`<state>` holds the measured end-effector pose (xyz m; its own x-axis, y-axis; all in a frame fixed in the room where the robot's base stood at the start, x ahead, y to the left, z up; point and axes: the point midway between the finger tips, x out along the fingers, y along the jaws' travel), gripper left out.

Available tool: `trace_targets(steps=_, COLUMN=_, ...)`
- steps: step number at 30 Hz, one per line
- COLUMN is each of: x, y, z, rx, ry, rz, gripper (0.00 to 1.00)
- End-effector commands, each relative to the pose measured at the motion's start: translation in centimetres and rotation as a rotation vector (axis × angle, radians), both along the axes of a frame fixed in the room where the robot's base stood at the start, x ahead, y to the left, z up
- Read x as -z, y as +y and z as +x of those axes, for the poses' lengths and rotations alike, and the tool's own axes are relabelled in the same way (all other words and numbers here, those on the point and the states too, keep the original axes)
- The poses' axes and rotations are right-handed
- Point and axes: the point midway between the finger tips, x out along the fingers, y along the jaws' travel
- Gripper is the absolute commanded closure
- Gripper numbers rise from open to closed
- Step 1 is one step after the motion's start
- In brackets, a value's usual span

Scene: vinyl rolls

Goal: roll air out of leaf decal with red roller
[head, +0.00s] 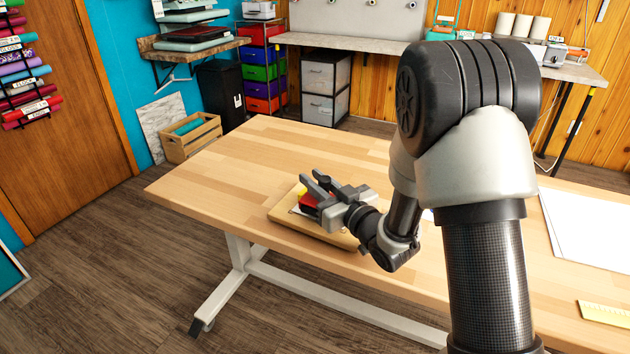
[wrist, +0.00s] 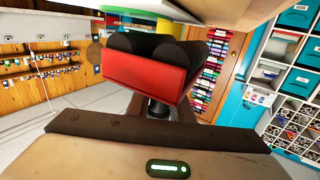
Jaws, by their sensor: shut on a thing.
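My gripper (head: 318,187) is low over the wooden board (head: 288,228) near the table's front edge. It is shut on the red roller (head: 309,204), which sits at or just above the board; I cannot tell whether it touches. In the wrist view the roller's red body (wrist: 150,76) has two dark rounded parts along one side. The leaf decal is not clearly visible; the gripper and roller cover much of the board. A small yellow patch (wrist: 166,25) shows beside the roller, its nature unclear.
The wooden table (head: 225,165) is clear to the left of and behind the board. White sheets (head: 592,228) and a yellow ruler (head: 605,313) lie at the right. A wooden crate (head: 190,140) stands on the floor beyond the table.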

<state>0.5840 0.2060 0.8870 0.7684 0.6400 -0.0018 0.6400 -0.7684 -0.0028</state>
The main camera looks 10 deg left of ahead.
Motion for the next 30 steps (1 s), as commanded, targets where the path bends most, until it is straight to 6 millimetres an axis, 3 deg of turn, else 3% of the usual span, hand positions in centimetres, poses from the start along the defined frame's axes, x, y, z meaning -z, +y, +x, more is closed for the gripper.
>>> trace_targets(steps=10, x=-0.4, y=-0.1, z=0.1, rx=0.002, ry=-0.002, rz=-0.001, gripper=1.00)
trace_targets(steps=30, x=-5.9, y=0.0, z=0.1, rx=0.001, ry=-0.003, rz=0.000, gripper=1.00)
